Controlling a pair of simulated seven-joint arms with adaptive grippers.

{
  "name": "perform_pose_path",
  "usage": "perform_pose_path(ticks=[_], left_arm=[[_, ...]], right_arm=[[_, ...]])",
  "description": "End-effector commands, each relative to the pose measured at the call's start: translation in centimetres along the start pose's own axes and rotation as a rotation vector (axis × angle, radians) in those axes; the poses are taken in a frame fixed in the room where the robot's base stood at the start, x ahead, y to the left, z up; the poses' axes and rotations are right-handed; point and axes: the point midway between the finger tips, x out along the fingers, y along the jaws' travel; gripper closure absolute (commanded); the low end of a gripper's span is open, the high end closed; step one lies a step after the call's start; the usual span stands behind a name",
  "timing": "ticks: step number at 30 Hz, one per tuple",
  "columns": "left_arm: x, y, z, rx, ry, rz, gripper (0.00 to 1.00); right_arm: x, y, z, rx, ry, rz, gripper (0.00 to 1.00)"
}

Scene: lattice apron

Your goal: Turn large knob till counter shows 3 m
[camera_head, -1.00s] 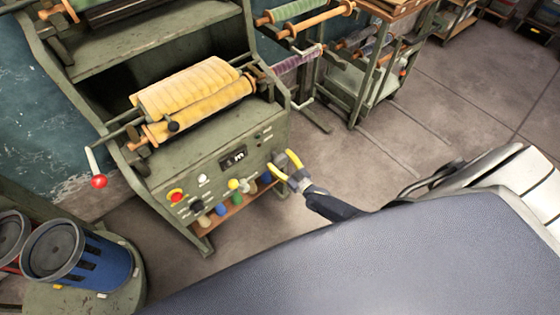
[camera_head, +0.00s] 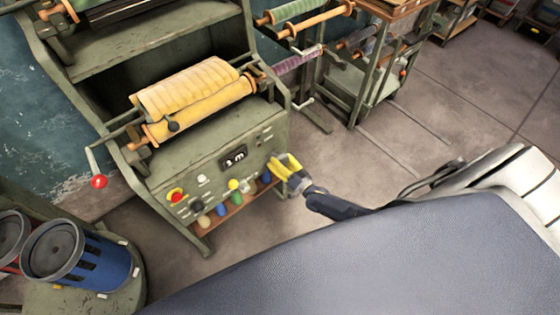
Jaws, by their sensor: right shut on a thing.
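The green machine (camera_head: 215,150) stands at left centre with a roll of yellow cloth (camera_head: 190,88) on top. Its front panel carries a small dark counter (camera_head: 233,157), whose white characters look like 3 m, though they are small. My right gripper (camera_head: 280,165), with yellow fingers, is at the right end of the panel, shut on the large knob. The knob itself is hidden behind the fingers. My left gripper is not in view.
A red button (camera_head: 175,195) and smaller controls are on the panel's left part. A red-tipped crank (camera_head: 99,181) sticks out at the machine's left. A blue bin (camera_head: 85,262) stands at lower left. The floor (camera_head: 420,110) to the right is open.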

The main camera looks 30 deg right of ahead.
Motion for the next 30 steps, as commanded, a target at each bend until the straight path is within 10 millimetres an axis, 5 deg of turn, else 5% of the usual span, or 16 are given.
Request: perform_pose_path(ticks=[30], left_arm=[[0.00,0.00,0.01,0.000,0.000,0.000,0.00]], right_arm=[[-0.05,0.11,0.03,0.961,0.000,0.000,0.62]])
